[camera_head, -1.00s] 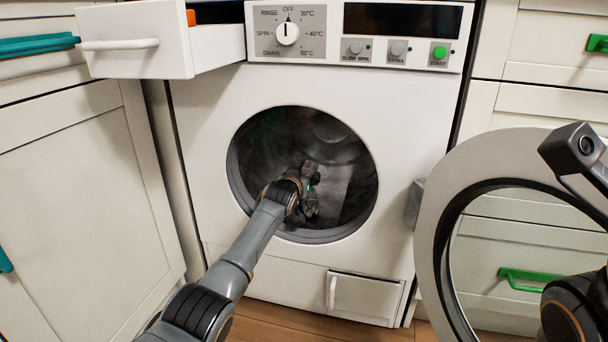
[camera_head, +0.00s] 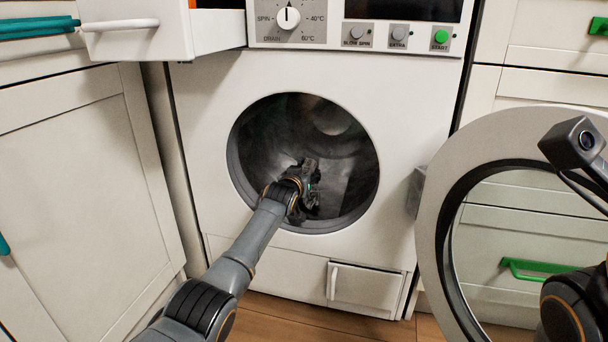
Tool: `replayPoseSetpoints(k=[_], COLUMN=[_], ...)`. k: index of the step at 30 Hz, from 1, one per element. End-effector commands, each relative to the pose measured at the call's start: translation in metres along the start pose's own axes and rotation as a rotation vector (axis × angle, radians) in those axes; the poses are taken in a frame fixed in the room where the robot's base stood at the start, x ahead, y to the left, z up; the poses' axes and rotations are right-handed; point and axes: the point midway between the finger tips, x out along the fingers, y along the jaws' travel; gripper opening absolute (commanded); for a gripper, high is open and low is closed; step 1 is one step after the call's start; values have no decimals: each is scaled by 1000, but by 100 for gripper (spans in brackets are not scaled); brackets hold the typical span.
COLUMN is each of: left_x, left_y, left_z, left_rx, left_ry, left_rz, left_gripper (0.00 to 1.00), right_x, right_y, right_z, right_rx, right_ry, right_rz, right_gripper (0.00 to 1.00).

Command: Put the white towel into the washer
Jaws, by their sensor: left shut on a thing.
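The washer (camera_head: 196,110) is white, with its round door (camera_head: 443,157) swung open to the right. My left arm reaches through the opening into the dark drum (camera_head: 270,135). My left gripper (camera_head: 310,187) is inside the drum, low and near the middle, with its fingers shut. The white towel is not clearly visible; what the fingers hold is hidden by the gripper and shadow. A pale grey patch to the right of the gripper could be cloth or part of the drum; I cannot tell.
An open drawer (camera_head: 165,40) juts out at the upper left of the washer. The control panel (camera_head: 325,24) has a dial and a green start button. A small flap (camera_head: 365,290) is at the lower right. White cabinets (camera_head: 80,180) flank the machine.

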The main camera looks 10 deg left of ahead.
Motion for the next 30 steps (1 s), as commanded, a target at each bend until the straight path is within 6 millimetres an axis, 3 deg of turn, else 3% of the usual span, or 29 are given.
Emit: replayPoseSetpoints(k=[1, 5, 6, 9, 22, 30], left_x=[1, 2, 2, 2, 0, -17], left_y=[-1, -1, -1, -1, 0, 0], left_z=[23, 23, 23, 23, 25, 23], left_rx=[7, 8, 8, 9, 8, 7], left_ry=[-30, -31, -31, -31, -33, -32], left_rz=[-3, -3, -3, -3, -3, -2], left_gripper=[22, 22, 61, 82, 82, 82], right_x=[-2, -2, -2, -2, -3, -2], right_y=[0, 0, 0, 0, 0, 0], right_z=[0, -1, -1, -1, 0, 0], right_rx=[0, 0, 0, 0, 1, 1], right_ry=[0, 0, 0, -1, -3, -1], right_rz=[0, 0, 0, 0, 3, 1], right_gripper=[40, 40, 40, 40, 40, 40])
